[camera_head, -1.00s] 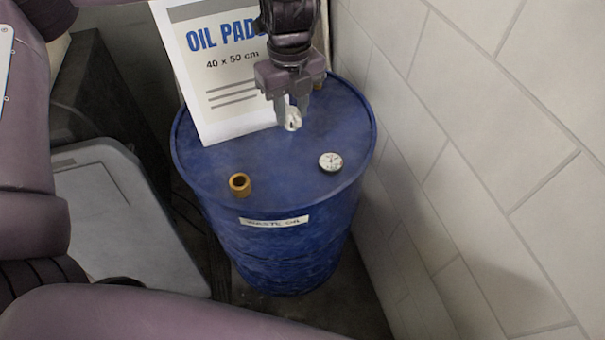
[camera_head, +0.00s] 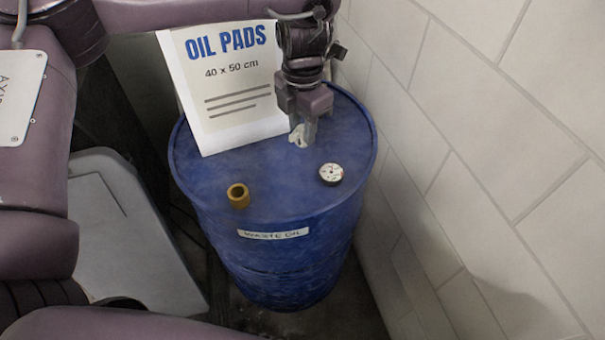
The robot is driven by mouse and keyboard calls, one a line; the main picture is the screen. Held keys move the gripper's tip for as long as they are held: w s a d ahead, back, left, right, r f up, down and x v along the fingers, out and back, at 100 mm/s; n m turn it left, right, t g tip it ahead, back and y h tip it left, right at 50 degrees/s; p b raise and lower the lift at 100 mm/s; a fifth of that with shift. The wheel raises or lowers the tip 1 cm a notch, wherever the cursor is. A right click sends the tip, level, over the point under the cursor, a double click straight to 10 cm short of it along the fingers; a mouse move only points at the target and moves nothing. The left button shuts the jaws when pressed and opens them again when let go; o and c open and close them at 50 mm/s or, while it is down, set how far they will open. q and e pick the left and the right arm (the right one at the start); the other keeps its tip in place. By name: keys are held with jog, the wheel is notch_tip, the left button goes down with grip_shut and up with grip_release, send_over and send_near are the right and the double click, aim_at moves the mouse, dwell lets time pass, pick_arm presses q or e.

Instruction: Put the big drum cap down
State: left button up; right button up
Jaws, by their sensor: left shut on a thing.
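My left gripper (camera_head: 303,128) comes down over the back right part of the blue drum's top (camera_head: 285,180). It is shut on a small whitish piece (camera_head: 297,136), which looks like the big drum cap. The fingers partly hide it. The piece is at or just above the drum top; I cannot tell whether it touches. A hollow brass-coloured fitting (camera_head: 238,195) stands upright at the front left of the drum top. A round pale disc with dark marks (camera_head: 331,174) lies right of the middle. My right gripper is not in view.
A white "OIL PADS" box or sign (camera_head: 225,110) stands at the back left of the drum top, close to my left gripper. A tiled wall (camera_head: 480,150) rises close on the right. A grey bin lid (camera_head: 125,220) is at left. The drum top's front middle is clear.

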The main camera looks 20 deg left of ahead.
pick_arm(q)
notch_tip(320, 180, down, 14)
jog(key=shift+w+f+b, duration=0.1)
jog(key=shift+f+b, duration=0.05)
jog(key=shift+b, duration=0.4)
jog(key=shift+f, duration=0.1)
jog(key=o, duration=1.1)
notch_tip(320, 180, up, 12)
jog(key=shift+r+p, duration=0.15)
jog(key=shift+p, duration=0.2)
